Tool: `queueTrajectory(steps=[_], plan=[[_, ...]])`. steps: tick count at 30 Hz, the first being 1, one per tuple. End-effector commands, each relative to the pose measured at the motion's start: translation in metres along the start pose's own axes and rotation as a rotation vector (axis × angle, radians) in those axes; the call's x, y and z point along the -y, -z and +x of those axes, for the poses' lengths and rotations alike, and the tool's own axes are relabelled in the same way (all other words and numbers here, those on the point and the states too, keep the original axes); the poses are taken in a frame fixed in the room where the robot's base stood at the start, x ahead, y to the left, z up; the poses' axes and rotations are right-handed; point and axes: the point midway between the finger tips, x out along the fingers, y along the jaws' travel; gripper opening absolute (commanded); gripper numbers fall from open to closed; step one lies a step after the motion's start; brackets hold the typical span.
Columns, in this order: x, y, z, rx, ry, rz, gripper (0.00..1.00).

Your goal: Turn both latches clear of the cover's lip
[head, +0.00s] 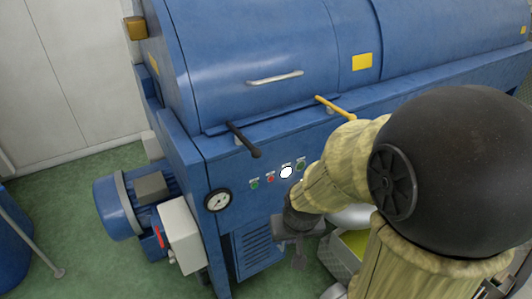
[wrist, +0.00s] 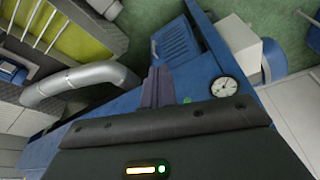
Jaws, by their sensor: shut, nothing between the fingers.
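The blue cover (head: 230,50) of the machine is down, with a pale bar handle (head: 275,77) on its front. Its lip (head: 215,130) runs along the front ledge. A black latch (head: 243,138) slants down to the right at the lip's left part. A yellow latch (head: 336,108) slants the same way farther right. Whether either overlaps the lip is too small to tell. My gripper (head: 298,260) is below the control panel, apart from both latches, partly behind my arm. In the wrist view its fingers (wrist: 157,88) are together and empty; neither latch shows there.
A round gauge (head: 218,200) and several small buttons (head: 271,179) are on the front panel. A blue motor (head: 125,205) and a pale box (head: 180,235) stand at the left. A metal pipe (wrist: 80,80) and a bin of yellow-green stuff (wrist: 85,40) are near my gripper.

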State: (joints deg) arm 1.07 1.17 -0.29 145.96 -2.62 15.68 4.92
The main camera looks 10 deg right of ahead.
Motion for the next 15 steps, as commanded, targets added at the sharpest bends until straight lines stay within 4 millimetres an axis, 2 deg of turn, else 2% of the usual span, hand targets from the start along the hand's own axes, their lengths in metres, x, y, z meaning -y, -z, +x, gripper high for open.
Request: queueTrajectory(steps=[8, 12, 15], plan=[[-0.043, 0.094, 0.029, -0.356, 0.036, 0.330, 0.00], [-0.058, 0.140, 0.034, -0.538, 0.170, 0.504, 0.00], [-0.065, 0.166, 0.035, -0.635, 0.313, 0.618, 0.00]])
